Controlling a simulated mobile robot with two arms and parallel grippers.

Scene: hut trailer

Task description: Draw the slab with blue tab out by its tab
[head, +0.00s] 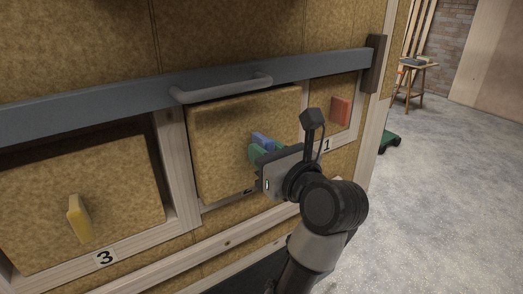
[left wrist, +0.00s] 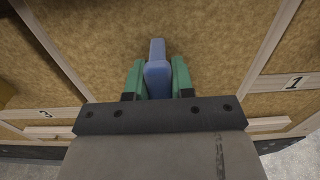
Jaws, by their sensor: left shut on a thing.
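The slab with the blue tab (head: 230,125) is a tan fibrous panel in the middle opening, and it seems to stand a little proud of its frame. Its blue tab (head: 261,139) shows between my left gripper's green fingers. In the left wrist view the blue tab (left wrist: 157,75) lies between the two green fingers of my left gripper (left wrist: 157,80), which are shut on it. The slab's face (left wrist: 110,50) fills the view beyond the fingers. My left gripper (head: 260,148) hides the lower right part of the slab in the head view. My right gripper is not in view.
A slab with a yellow tab (head: 78,218) sits at left above label 3 (head: 106,257). A slab with a red tab (head: 341,111) sits at right by label 1 (head: 327,145). A grey rail (head: 320,68) with a handle (head: 222,88) runs above. Open floor (head: 440,180) lies right.

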